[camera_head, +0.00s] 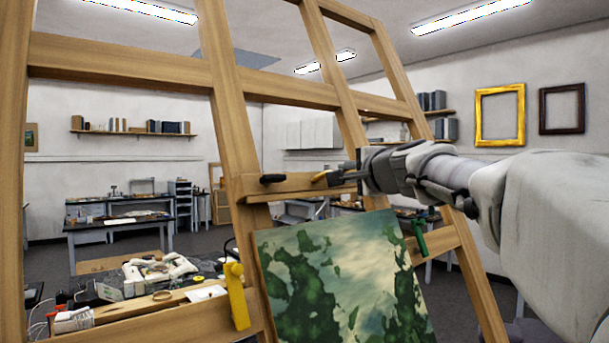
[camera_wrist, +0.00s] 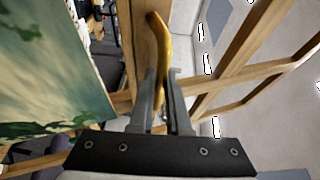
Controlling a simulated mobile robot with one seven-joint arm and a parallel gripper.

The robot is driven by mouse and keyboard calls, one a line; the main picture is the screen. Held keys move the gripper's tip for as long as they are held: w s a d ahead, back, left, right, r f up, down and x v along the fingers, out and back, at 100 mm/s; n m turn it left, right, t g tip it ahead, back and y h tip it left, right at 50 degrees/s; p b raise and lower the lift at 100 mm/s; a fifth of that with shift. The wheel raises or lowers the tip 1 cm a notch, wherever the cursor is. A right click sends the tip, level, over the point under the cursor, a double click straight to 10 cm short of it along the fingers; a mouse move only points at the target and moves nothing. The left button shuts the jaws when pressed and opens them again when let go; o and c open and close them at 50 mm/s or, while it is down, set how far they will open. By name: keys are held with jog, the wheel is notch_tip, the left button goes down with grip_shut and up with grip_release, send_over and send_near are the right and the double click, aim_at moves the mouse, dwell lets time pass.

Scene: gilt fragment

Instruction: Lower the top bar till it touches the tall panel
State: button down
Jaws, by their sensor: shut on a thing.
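The top bar (camera_head: 300,187) is a short wooden crosspiece on the easel, with a dark knob (camera_head: 272,179) at its left end. The tall panel (camera_head: 345,280), a green and pale landscape painting, stands below it; a gap shows between the bar and the panel's top edge. The panel also shows at the left of the wrist view (camera_wrist: 48,70). My gripper (camera_head: 336,177) reaches in from the right at the bar. In the wrist view my gripper (camera_wrist: 160,82) is shut on a curved yellowish handle (camera_wrist: 158,35) beside the bar. Its fingers partly hide the handle.
The large wooden easel frame (camera_head: 120,62) surrounds the bar. A yellow clamp (camera_head: 236,296) is left of the panel and a green clamp (camera_head: 418,238) is at its right edge. A shelf of tools (camera_head: 160,303) lies at lower left. Workbenches (camera_head: 118,222) stand behind.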

aim_at(344, 193)
jog(key=f+b, duration=0.1)
jog(key=s+f+b, duration=0.1)
jog(key=f, duration=0.1)
jog(key=d+f+b, duration=0.1)
jog(key=b, duration=0.1)
jog(key=shift+s+f, duration=0.15)
jog(key=shift+s+f+b, duration=0.15)
jog(key=shift+f+b, duration=0.05)
jog(key=shift+b, duration=0.1)
jog(key=c, duration=1.2)
grip_release()
jog(key=shift+o, duration=0.2)
jog(key=b+v, duration=0.2)
jog(key=v, duration=1.5)
jog(key=shift+s, duration=0.3)
jog(key=shift+d+r, duration=0.1)
